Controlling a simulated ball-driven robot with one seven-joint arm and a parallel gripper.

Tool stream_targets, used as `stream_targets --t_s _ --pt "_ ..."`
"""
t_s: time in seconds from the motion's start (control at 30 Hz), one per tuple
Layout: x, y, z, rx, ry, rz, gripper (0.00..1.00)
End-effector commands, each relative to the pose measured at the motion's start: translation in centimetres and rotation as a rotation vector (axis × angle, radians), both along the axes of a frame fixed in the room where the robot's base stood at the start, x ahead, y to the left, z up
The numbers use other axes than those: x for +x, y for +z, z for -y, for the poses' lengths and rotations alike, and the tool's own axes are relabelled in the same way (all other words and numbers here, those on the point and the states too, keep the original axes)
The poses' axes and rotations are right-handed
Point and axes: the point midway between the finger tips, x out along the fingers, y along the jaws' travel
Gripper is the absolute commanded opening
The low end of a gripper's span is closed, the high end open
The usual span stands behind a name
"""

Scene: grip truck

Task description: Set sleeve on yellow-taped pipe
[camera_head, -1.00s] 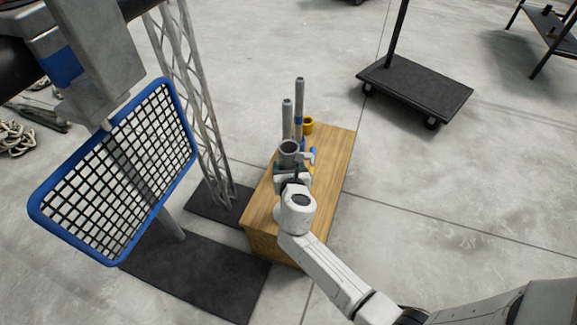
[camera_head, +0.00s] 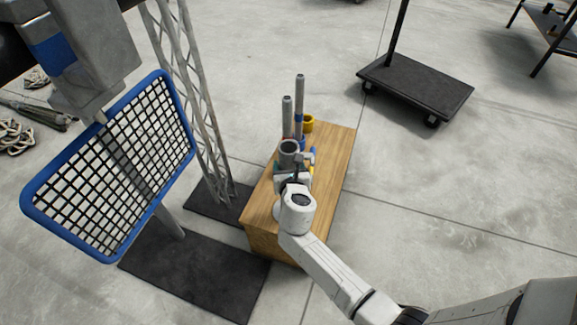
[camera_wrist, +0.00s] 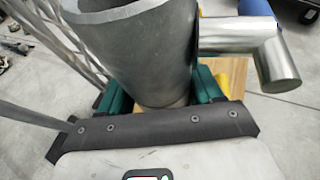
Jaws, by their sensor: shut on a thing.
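My gripper (camera_head: 292,173) is shut on a grey sleeve (camera_head: 289,147), a wide open-topped tube with a bent side branch (camera_head: 308,157). It holds the sleeve roughly upright above the wooden box. In the wrist view the sleeve (camera_wrist: 140,50) stands between the teal fingers, its branch (camera_wrist: 245,40) pointing right. Two upright grey pipes stand just behind: a shorter one (camera_head: 287,112) and a taller one (camera_head: 300,92) with a blue band. Yellow tape cannot be made out clearly on any pipe; the sleeve and gripper hide part of the area. Whether a pipe is inside the sleeve cannot be told.
The wooden box (camera_head: 333,170) has bare top at its right side. A yellow ring-shaped piece (camera_head: 308,122) sits near the pipes. A lattice mast (camera_head: 190,90) and a blue-framed mesh panel (camera_head: 115,170) stand left. A black cart (camera_head: 415,87) stands back right.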

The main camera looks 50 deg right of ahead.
Motion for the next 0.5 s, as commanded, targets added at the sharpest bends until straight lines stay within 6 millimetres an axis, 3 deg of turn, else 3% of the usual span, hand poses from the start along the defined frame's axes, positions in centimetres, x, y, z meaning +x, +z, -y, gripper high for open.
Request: stream_targets --t_s 0.23,0.27,0.5 --pt "0.09 -0.21 0.02 -0.002 0.001 0.002 0.09" --pt "0.08 -0.20 0.01 -0.002 0.001 0.002 0.66" --pt "0.05 -0.24 0.01 -0.001 0.000 0.001 0.89"
